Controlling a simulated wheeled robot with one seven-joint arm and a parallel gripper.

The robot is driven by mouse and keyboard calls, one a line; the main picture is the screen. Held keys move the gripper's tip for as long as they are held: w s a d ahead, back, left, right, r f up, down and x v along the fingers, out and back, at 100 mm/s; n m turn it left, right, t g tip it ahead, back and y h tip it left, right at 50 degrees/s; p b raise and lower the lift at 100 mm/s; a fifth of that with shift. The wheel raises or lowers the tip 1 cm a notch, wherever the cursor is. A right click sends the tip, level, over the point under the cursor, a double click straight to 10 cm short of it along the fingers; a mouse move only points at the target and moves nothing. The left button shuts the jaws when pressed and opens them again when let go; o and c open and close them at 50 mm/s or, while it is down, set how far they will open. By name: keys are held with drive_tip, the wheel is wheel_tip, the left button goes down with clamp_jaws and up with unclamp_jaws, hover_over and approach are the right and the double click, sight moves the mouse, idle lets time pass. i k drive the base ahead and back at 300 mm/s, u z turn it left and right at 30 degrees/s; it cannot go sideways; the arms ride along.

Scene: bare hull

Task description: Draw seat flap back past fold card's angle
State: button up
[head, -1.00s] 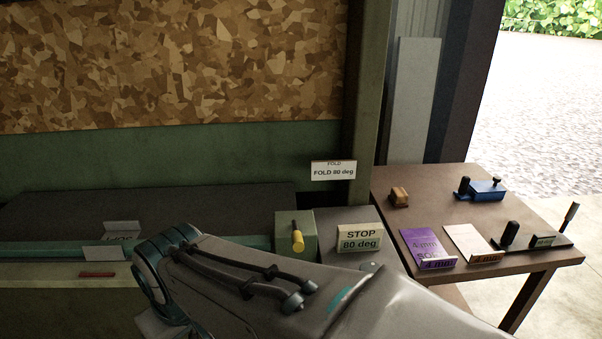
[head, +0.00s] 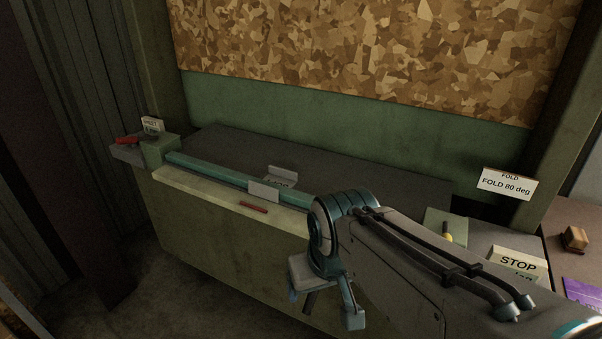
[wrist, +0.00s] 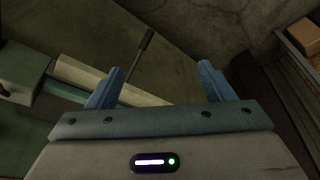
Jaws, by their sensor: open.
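The fold card (head: 508,184), reading "FOLD 80 deg", is at the right of the green wall in the head view. A small bent grey sheet (head: 272,185) sits at the teal bar (head: 215,178) of the bench; its lettering is partly cut off. I cannot tell for certain whether this is the seat flap. My gripper (head: 330,307) hangs in front of the bench, low and to the right of that sheet. In the wrist view my gripper (wrist: 161,82) is open with nothing between its fingers. A dark rod (wrist: 138,54) shows beyond the fingers, apart from them.
A red bar (head: 253,207) lies on the pale front ledge (head: 190,184). Another block (head: 158,150) stands at the left end.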

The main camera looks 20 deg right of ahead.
sight(268, 193)
drive_tip(key=u, duration=1.2)
drive_tip(key=i, duration=0.6)
drive_tip(key=z, duration=2.55)
